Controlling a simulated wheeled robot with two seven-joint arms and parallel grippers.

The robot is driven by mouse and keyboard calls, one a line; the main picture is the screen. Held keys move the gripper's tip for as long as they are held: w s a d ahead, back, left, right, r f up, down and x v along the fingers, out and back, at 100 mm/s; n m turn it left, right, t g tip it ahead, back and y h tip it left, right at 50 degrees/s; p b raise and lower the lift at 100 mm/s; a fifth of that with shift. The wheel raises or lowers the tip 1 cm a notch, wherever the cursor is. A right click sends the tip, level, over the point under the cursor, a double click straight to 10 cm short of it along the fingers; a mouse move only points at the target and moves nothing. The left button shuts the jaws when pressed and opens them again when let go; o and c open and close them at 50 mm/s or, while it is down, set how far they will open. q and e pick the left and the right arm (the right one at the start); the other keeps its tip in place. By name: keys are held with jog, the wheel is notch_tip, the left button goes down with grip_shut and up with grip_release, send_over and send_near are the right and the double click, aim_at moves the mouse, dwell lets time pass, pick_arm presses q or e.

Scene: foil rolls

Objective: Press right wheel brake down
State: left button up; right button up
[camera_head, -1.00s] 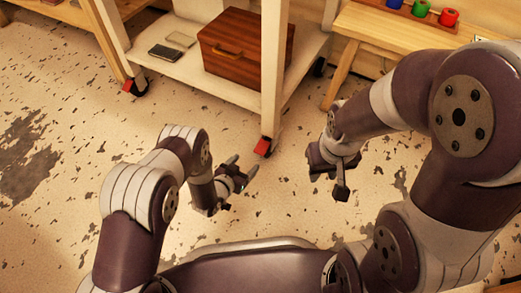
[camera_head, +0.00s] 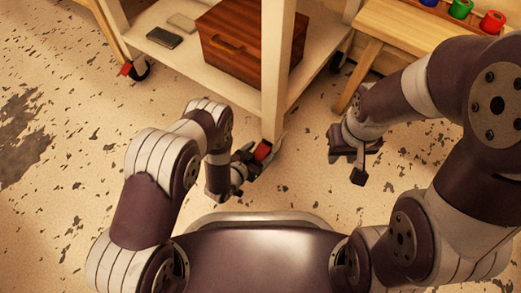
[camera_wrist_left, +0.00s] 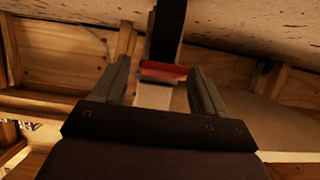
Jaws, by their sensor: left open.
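The right wheel brake (camera_head: 263,151) is a small red pedal at the foot of the cart's near right leg. My left gripper (camera_head: 259,158) is open at this brake, with its fingers around it. In the left wrist view the red brake (camera_wrist_left: 163,71) shows between the two spread fingers, with a gap on each side. Whether the gripper touches the brake I cannot tell. My right gripper (camera_head: 357,167) hangs over the floor to the right, away from the brake; its jaws are not clear.
Another red brake (camera_head: 126,68) is at the left wheel. A wooden bench (camera_head: 385,25) with coloured rolls stands at the right. The floor between my arms is clear.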

pick_arm(q)
jog(key=c, duration=1)
jog(key=shift+o, duration=0.2)
jog(key=shift+f+t+h+b, duration=0.35)
jog(key=shift+f+b, duration=0.2)
jog(key=shift+b, duration=0.2)
jog(key=shift+f+t+h+b, duration=0.1)
jog(key=shift+t+h+b, duration=0.15)
jog(key=shift+t+b, duration=0.2)
jog(key=shift+r, duration=0.25)
jog(key=o, duration=1)
jog(key=shift+c, duration=0.2)
